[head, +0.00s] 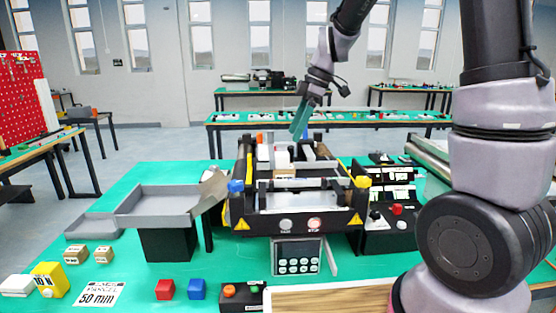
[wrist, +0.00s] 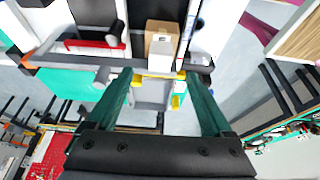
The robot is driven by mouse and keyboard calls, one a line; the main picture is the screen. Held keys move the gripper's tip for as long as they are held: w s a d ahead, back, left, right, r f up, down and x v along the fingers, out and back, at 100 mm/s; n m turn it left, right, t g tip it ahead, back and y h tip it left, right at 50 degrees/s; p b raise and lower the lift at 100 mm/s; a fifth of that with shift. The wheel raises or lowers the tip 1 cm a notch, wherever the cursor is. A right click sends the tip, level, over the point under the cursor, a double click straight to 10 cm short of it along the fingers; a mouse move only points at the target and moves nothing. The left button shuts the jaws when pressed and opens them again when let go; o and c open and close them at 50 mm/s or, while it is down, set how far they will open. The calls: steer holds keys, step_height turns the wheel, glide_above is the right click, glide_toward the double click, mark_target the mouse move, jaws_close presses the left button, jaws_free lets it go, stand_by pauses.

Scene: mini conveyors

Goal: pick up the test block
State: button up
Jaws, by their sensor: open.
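No block bears a readable label naming it the test block, so I cannot tell which one it is. A pale block (head: 282,158) sits on the mini conveyor (head: 310,198). In the wrist view a pale grey block (wrist: 162,54) stands beside a brown box (wrist: 163,30), beyond the fingertips. My gripper (head: 300,122) hangs above the back of the conveyor, with its teal fingers pointing down. In the wrist view my gripper (wrist: 159,78) is open, with a wide gap and nothing held between the fingers.
A grey tray (head: 165,202) stands left of the conveyor. Black control boxes (head: 385,215) stand on its right.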

mark_target(285, 153)
steer(key=x, duration=0.8)
steer(key=shift+a+f, duration=0.1)
steer(key=shift+f, duration=0.1)
jaws_close()
